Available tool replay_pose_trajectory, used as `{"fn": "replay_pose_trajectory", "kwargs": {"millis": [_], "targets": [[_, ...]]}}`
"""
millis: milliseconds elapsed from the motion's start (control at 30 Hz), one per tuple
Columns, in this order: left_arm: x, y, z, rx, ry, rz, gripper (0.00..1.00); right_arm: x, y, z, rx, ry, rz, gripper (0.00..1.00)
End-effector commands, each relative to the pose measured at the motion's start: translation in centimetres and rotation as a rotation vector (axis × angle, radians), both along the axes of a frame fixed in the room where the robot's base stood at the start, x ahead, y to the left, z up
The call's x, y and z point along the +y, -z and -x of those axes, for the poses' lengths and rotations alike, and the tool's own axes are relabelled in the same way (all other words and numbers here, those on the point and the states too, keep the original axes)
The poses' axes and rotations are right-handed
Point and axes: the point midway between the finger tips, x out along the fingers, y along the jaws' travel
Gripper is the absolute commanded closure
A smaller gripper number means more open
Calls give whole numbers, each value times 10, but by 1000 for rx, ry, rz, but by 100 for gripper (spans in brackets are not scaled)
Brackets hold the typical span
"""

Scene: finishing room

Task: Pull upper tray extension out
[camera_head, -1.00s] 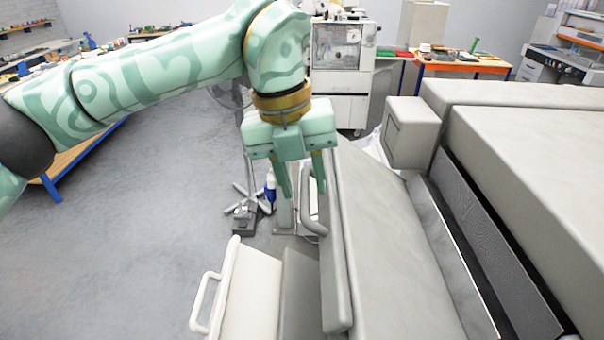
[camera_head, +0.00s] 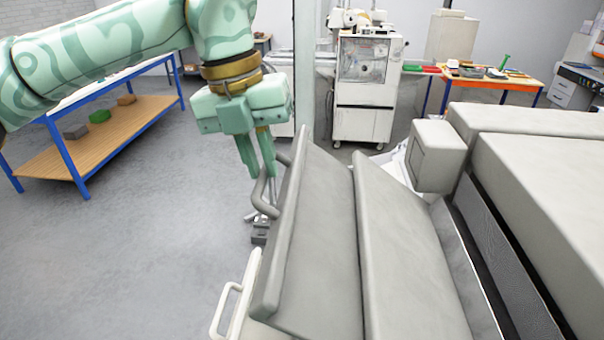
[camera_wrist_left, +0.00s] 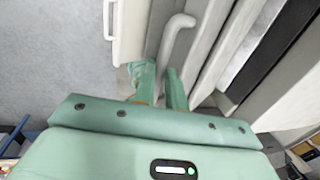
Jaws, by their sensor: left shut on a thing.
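The upper tray extension (camera_head: 312,240) is a grey panel on the left side of the large grey machine. It slants outward, with a fold line between it and the grey surface beside it. Its grey bar handle (camera_head: 262,192) is on its outer left face and also shows in the left wrist view (camera_wrist_left: 172,42). My left gripper (camera_head: 262,172) points down at the far end of this handle, its fingers close together and shut on it. In the left wrist view the fingers (camera_wrist_left: 162,88) meet the handle's near end. My right gripper is in neither view.
Below is a cream panel with a white handle (camera_head: 222,312). The grey machine (camera_head: 540,175) fills the right side, with a small grey box (camera_head: 437,155) at its far corner. Open floor (camera_head: 130,240) lies left, before a blue-legged bench (camera_head: 100,140).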

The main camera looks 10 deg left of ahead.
Motion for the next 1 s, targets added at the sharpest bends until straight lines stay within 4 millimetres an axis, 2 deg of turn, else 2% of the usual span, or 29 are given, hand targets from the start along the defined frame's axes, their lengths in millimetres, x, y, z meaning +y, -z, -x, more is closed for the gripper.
{"fn": "replay_pose_trajectory", "kwargs": {"millis": [33, 167, 467, 500, 533, 1000], "targets": [[7, -8, 0, -3, -3, 0, 100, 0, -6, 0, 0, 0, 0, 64], [16, -12, 0, -2, 0, 0, 100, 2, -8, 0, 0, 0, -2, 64], [17, -14, -1, -7, -1, 3, 100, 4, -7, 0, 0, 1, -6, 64], [17, -14, -1, -7, -2, 3, 76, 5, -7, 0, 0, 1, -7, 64], [17, -14, -1, -6, -2, 3, 68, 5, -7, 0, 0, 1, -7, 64], [17, -14, 0, -1, 1, 0, 66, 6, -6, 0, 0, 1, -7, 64]]}}
